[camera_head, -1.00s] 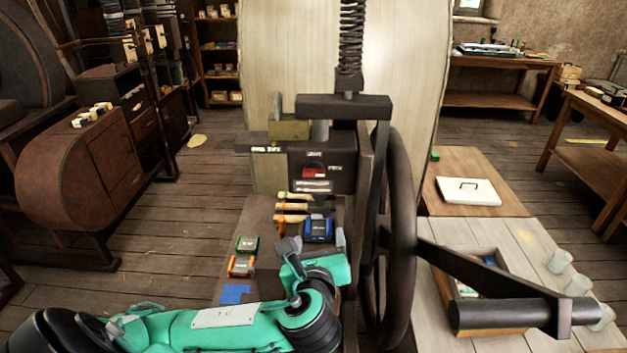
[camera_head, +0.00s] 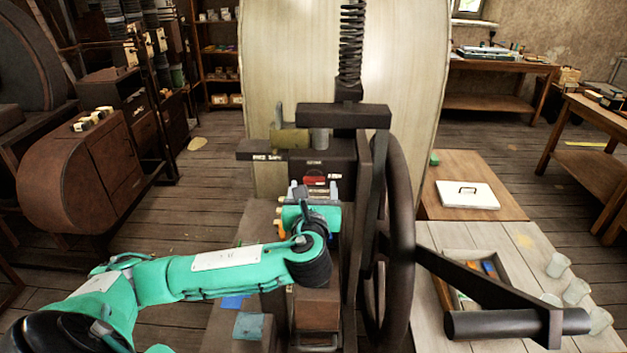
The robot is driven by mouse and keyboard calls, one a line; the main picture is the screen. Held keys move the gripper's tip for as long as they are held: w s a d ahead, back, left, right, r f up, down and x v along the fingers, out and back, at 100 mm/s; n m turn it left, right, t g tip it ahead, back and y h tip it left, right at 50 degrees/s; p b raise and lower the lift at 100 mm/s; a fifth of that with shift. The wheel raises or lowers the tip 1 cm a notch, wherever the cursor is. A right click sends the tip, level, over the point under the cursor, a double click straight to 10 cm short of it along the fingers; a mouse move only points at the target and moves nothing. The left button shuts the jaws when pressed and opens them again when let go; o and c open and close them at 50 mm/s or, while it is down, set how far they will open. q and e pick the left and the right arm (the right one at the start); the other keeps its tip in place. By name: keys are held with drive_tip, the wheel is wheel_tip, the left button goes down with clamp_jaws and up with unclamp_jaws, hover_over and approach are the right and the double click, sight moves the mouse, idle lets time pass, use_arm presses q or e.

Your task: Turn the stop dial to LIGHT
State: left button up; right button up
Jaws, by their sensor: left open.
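The stop dial (camera_head: 314,179) shows as a small dark and red patch on the front of the dark press block, with small white lettering around it. The lettering is too small to read, so I cannot tell its setting. My left gripper (camera_head: 311,190) is open just below and in front of the dial, its grey fingers pointing toward the block. It partly covers the dial's lower side, and I cannot tell whether a finger touches it. My right gripper is not in view.
The press's large handwheel (camera_head: 400,240) stands close to the right of my left arm, its crank handle reaching right. A pale bench (camera_head: 480,240) at right holds a tray (camera_head: 448,290) and several cups. A coil spring (camera_head: 350,50) rises above the press.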

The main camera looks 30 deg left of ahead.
use_arm(q)
drive_tip(key=shift+x, duration=1)
drive_tip(key=c, duration=1)
